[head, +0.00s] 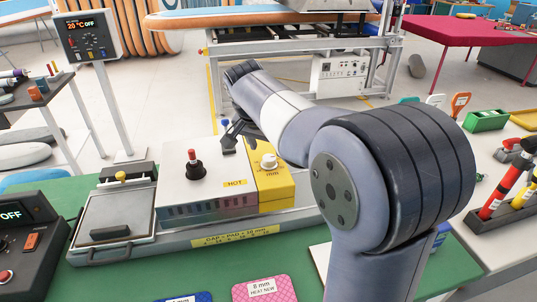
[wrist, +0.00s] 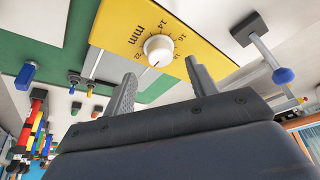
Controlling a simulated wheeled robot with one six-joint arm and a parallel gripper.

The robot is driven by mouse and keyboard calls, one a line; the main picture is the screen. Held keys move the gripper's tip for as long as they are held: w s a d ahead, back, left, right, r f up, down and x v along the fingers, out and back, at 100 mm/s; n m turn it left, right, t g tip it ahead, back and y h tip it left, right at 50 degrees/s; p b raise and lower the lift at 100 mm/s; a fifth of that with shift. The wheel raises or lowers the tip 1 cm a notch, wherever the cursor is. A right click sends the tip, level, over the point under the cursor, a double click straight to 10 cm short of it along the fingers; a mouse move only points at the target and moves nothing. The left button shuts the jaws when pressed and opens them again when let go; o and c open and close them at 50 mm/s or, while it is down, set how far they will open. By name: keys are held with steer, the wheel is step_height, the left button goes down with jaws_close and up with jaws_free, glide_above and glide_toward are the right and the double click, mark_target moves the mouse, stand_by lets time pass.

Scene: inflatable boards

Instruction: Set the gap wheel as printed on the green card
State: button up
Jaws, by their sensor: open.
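The gap wheel (head: 268,161) is a small white knob on the yellow panel (head: 276,188) of the hot press in the head view. My gripper (head: 233,134) is open and empty, above and behind the panel. In the wrist view the wheel shows between and beyond the fingers (wrist: 157,75), apparently apart from them. I cannot make out a green card.
A pink card (head: 265,289) reading 8 mm and a blue card (head: 186,297) lie at the front edge. A yellow label (head: 228,237) reads GAP = PAD + 10 mm. My arm hides the mat's right part.

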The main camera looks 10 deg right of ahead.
mark_target(269, 158)
steer(key=shift+x, duration=2.25)
steer(key=c, duration=1)
steer(key=shift+o, duration=0.2)
